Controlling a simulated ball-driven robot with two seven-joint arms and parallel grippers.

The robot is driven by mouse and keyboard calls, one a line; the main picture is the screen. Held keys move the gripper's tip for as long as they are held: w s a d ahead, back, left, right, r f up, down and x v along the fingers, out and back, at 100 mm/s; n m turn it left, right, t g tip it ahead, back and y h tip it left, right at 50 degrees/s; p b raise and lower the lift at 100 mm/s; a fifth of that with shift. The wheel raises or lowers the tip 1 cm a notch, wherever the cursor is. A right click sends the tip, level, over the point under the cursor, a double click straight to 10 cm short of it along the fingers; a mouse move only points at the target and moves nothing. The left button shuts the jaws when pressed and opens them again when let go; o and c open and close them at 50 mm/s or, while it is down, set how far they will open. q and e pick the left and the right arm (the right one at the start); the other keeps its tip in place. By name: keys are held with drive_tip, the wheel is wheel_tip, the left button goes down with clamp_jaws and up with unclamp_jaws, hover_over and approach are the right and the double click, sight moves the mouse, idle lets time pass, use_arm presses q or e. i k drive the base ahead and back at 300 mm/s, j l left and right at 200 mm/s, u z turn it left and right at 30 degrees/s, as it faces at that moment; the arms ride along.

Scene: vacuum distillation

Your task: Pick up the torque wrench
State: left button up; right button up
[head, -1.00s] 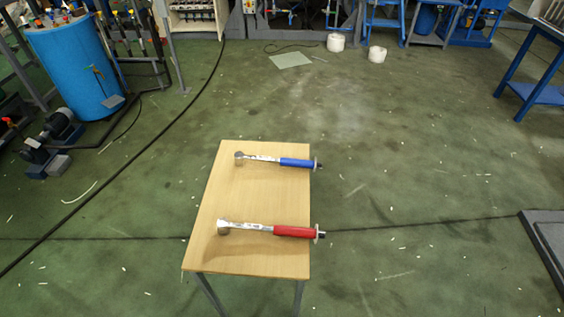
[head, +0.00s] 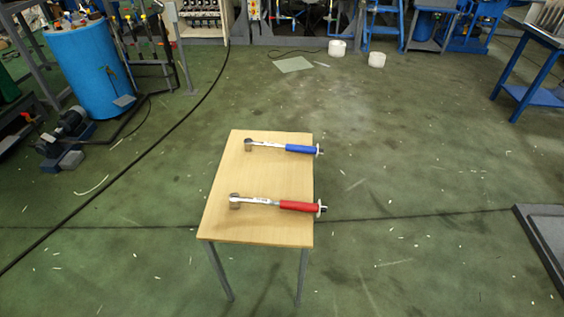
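Two torque wrenches lie on a small wooden table (head: 262,225). The one with the blue handle (head: 300,149) lies toward the far edge, its silver head (head: 249,145) to the left. The one with the red handle (head: 298,206) lies nearer to me, its silver head (head: 235,200) also to the left. Both handle ends reach to or slightly past the table's right edge. The wrenches are apart and roughly parallel. Neither of my grippers shows in the head view.
Green floor (head: 420,190) around the table is mostly clear. A blue drum (head: 88,70) and a pump (head: 65,135) stand at the left. A blue-legged bench (head: 535,80) is at the right, with a grey platform edge (head: 540,240) below it.

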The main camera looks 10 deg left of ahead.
sight(248, 143)
drive_tip(key=z, duration=0.4)
drive_tip(key=k+z, duration=0.1)
drive_tip(key=z, duration=0.35)
drive_tip(key=l+z, duration=0.1)
drive_tip(key=z, duration=0.3)
drive_tip(key=k+z, duration=0.1)
drive_tip(key=z, duration=0.3)
drive_tip(key=j+z, duration=0.15)
drive_tip(key=j, duration=0.25)
drive_tip(key=k+j+z, duration=0.2)
drive_tip(key=j, duration=0.2)
drive_tip(key=k+j+z, duration=0.15)
drive_tip(key=j, duration=0.25)
drive_tip(key=j+z, duration=0.15)
drive_tip(key=j, duration=0.25)
drive_tip(key=k+j+z, duration=0.2)
drive_tip(key=j, duration=0.15)
drive_tip(key=k+j+z, duration=0.15)
drive_tip(key=k+j, duration=0.05)
drive_tip(key=j, duration=0.1)
